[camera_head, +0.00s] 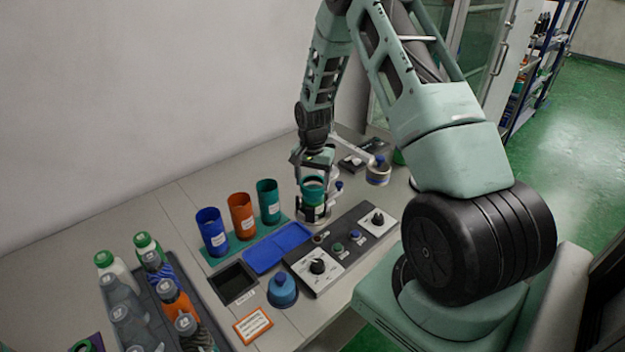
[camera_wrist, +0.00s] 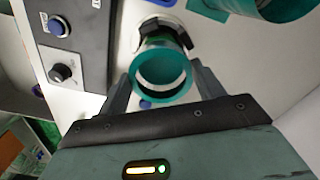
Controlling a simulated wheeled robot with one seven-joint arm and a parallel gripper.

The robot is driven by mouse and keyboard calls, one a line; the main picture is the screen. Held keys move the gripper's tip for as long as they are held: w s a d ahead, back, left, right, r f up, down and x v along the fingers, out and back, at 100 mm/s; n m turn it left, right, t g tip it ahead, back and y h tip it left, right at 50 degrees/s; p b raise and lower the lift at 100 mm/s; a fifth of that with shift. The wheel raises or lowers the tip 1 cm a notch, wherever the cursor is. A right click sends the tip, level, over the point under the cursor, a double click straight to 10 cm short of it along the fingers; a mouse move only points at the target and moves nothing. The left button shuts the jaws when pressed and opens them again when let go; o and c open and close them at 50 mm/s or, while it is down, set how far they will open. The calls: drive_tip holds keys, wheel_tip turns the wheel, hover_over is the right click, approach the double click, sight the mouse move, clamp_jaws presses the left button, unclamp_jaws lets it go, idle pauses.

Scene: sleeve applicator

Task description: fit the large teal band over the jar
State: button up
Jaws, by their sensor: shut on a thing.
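My gripper (camera_head: 314,192) points down over the round applicator station at the back of the table, shut on a teal band (camera_wrist: 162,77). In the wrist view the band is an open ring between my two fingers (camera_wrist: 163,88), with a pale surface showing through it. The band also shows in the head view (camera_head: 313,186), upright above a dark clamp (camera_wrist: 163,30) with green at its edge. The jar is not clearly visible; whether the band is around it or above it I cannot tell.
Blue (camera_head: 211,234), orange (camera_head: 241,216) and teal (camera_head: 268,202) tubes stand left of my gripper. A blue tray (camera_head: 277,250) and a control panel (camera_head: 343,250) with knobs lie in front. A blue-capped jar (camera_head: 282,291) and a crate of bottles (camera_head: 203,318) are nearer.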

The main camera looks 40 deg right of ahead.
drive_tip(key=shift+f+b, duration=0.85)
drive_tip(key=shift+f, duration=0.55)
drive_tip(key=o, duration=1.2)
drive_tip(key=shift+c, duration=0.2)
drive_tip(key=shift+r, duration=0.1)
wheel_tip(320, 180, up, 11)
drive_tip(key=p, duration=0.7)
